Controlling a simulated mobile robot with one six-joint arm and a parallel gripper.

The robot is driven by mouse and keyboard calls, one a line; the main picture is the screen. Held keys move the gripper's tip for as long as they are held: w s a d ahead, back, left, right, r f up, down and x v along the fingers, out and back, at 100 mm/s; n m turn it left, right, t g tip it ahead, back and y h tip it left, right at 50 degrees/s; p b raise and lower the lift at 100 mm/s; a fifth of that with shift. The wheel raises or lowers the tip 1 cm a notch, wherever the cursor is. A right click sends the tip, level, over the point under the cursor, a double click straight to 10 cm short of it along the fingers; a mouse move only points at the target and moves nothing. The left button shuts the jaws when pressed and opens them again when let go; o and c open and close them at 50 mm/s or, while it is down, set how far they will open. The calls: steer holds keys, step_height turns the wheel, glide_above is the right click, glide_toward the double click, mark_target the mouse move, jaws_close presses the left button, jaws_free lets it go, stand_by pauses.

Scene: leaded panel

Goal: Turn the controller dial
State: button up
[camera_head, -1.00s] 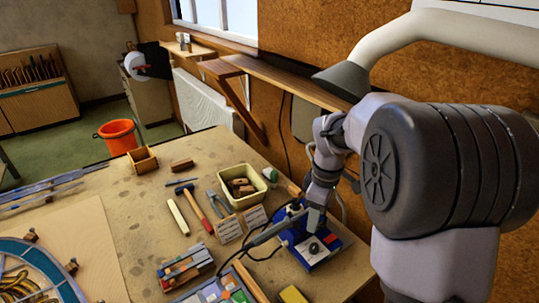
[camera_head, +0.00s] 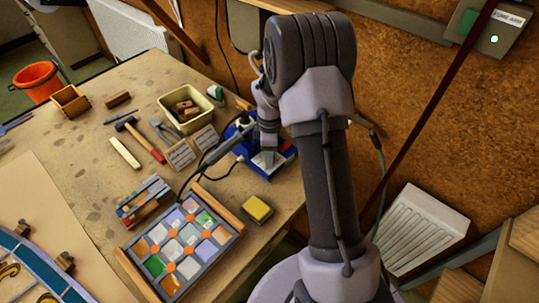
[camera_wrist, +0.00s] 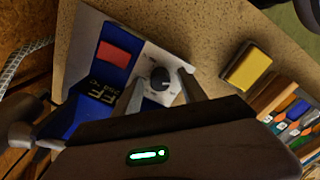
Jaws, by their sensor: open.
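The controller is a blue box (camera_head: 281,166) near the right edge of the workbench, mostly hidden by my arm in the head view. My gripper (camera_wrist: 162,86) is open over the panel, with one finger on each side of the dial. I cannot tell whether the fingers touch it. In the head view, my gripper's fingers are hard to make out.
A soldering iron (camera_head: 222,149) with a dark cable lies left of the controller. A yellow sponge block (camera_head: 257,208) and a tray of coloured glass (camera_head: 150,265) are in front. A pale tub (camera_head: 184,92) and hand tools stand behind to the left. The corkboard wall is close behind.

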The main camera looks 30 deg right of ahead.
jaws_close()
steer(key=shift+m, duration=0.3)
steer(key=m, duration=0.4)
steer(key=shift+b, duration=0.35)
steer(key=m, duration=0.5)
steer(key=shift+b, duration=0.4)
steer(key=m+b, duration=0.1)
steer(key=m, duration=0.6)
steer(key=shift+b, duration=0.4)
steer(key=m+b, duration=0.1)
steer(key=m, duration=0.2)
steer(key=shift+m, duration=0.4)
steer(key=shift+m+b, duration=0.45)
steer(key=shift+m, duration=1.15)
